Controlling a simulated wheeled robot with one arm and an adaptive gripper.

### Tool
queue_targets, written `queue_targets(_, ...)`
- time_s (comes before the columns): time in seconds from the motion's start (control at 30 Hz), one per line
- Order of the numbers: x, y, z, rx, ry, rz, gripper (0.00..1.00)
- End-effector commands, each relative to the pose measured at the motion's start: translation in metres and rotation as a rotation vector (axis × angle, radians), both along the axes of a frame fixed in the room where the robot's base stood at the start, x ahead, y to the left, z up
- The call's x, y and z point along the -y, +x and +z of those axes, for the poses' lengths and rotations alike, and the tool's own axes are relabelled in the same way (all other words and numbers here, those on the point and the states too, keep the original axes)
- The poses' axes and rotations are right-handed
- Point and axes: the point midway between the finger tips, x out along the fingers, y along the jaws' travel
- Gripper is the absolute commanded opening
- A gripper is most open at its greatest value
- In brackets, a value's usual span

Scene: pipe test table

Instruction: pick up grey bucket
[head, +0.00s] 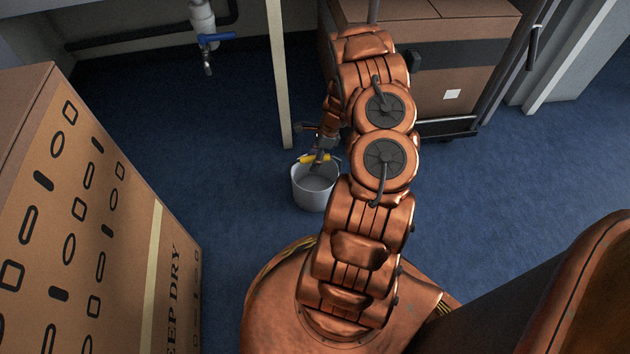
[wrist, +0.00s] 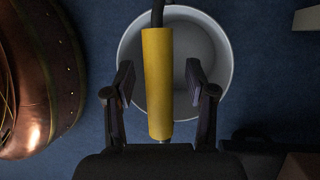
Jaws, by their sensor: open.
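The grey bucket (head: 314,190) stands upright on the blue floor, just in front of my base in the head view. Its yellow handle grip (head: 314,159) is raised over the bucket's opening. In the wrist view the bucket (wrist: 223,50) is seen from above and looks empty where its inside shows. The yellow grip (wrist: 158,85) runs lengthwise between my two open fingers, with a gap on each side. My gripper (wrist: 160,85) is open around the grip and holds nothing. In the head view my gripper (head: 318,150) is small and partly hidden at the handle.
A large cardboard box (head: 95,215) stands at the left. Another box (head: 450,75) sits on a cart (head: 450,128) at the back right. A pale post (head: 279,75) rises behind the bucket. A pipe with a blue valve (head: 215,38) hangs at the back. Floor left of the bucket is clear.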

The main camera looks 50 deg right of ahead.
Motion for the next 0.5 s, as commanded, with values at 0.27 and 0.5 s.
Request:
queue_targets(0.27,0.0002,-0.0001,-0.0005,0.000,0.000,0.000,0.56)
queue_targets(0.5,0.0003,-0.0001,-0.0005,0.000,-0.001,-0.001,0.33)
